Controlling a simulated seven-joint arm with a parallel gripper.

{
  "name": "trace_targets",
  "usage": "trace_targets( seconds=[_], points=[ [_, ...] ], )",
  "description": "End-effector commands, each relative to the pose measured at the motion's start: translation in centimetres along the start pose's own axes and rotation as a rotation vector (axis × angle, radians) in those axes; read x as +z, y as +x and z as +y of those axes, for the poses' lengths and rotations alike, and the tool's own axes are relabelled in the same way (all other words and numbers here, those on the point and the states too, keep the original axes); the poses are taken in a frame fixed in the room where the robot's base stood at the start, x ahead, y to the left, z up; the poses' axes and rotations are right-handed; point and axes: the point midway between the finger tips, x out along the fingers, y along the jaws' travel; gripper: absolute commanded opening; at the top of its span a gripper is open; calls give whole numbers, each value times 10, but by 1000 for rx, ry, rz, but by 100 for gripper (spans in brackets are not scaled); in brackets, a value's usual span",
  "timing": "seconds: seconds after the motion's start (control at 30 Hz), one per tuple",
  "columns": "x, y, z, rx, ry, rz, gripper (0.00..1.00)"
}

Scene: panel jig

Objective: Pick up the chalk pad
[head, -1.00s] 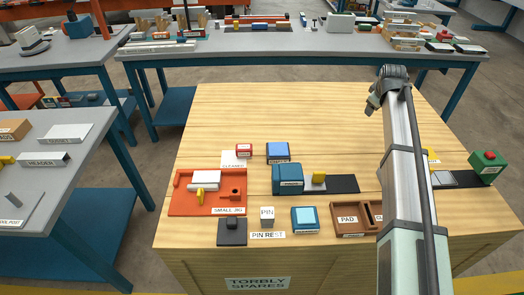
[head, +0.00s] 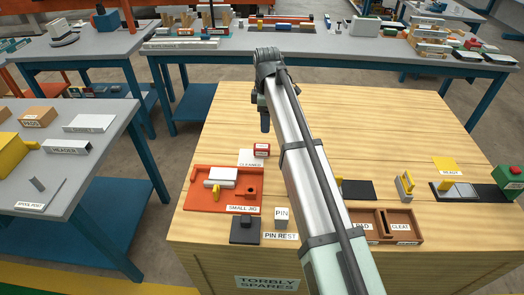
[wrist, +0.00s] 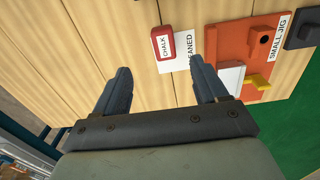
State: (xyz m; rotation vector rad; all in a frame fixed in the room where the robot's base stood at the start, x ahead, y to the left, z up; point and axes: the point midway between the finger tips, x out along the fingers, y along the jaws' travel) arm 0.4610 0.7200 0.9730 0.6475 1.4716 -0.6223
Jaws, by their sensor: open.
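The chalk pad is a small red block (head: 262,147) with a white label reading CHALK. It sits on or against the edge of a white card labelled CLEANED (head: 249,158), behind the orange small jig. In the wrist view the chalk pad (wrist: 163,30) lies beyond the fingertips, roughly between their lines. My gripper (head: 264,122) is above the table, behind the chalk pad in the head view. Its two dark fingers (wrist: 161,72) are apart with nothing between them.
The orange small jig (head: 203,203) holds a white block and a yellow part. A brown divided tray (head: 413,239) is at the front right, partly behind my arm. The back of the wooden table (head: 370,115) is clear.

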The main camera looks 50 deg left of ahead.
Motion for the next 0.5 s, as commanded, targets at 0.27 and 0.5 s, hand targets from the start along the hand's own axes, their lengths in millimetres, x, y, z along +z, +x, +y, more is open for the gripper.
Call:
trace_targets(
  seconds=[0.27,0.5],
  points=[
    [-12,18,-8,-19,-30,-3,72],
    [-11,59,-8,-19,-29,-3,72]
  ],
)
